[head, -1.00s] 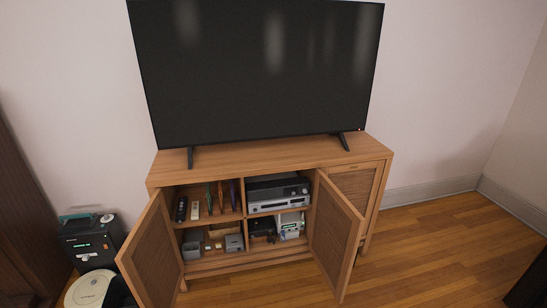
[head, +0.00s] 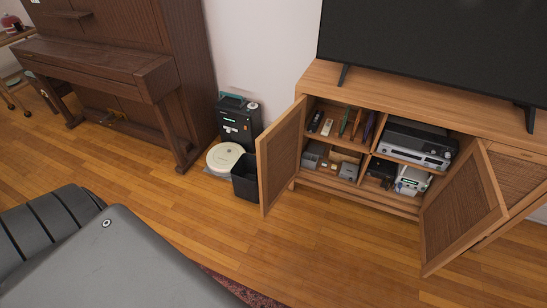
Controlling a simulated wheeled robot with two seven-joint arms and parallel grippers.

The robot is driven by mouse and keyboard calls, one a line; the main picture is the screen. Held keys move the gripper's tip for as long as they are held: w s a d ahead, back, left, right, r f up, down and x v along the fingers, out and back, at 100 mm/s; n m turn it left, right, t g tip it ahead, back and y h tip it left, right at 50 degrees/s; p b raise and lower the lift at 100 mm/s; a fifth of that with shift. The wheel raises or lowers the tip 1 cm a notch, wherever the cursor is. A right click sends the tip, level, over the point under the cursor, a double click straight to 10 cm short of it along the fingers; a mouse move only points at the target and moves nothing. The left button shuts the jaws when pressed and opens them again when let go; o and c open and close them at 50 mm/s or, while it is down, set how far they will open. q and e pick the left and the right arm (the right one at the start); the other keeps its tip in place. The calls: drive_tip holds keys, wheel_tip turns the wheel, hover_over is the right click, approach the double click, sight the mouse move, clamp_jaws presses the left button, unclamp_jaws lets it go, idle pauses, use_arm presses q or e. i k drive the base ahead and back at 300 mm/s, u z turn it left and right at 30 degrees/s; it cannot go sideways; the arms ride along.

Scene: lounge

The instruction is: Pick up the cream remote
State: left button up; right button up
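The cream remote (head: 327,127) is a small pale upright bar in the upper left compartment of the open wooden TV cabinet (head: 300,82). A dark remote (head: 316,121) is just left of it. Thin, dark, upright items stand to its right. The cream remote is small here, and its buttons cannot be made out. Neither of my grippers is in view.
Both cabinet doors stand open: left door (head: 281,156), right door (head: 462,205). A black bin (head: 245,178), a white robot vacuum (head: 224,158) and a black machine (head: 238,124) stand left of it. A piano (head: 110,75) is further left.

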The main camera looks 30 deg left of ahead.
sight(326, 131)
drive_tip(key=u, duration=2.5)
drive_tip(key=i, duration=2.35)
drive_tip(key=z, duration=3.05)
drive_tip(key=i, duration=0.55)
drive_tip(key=z, duration=0.1)
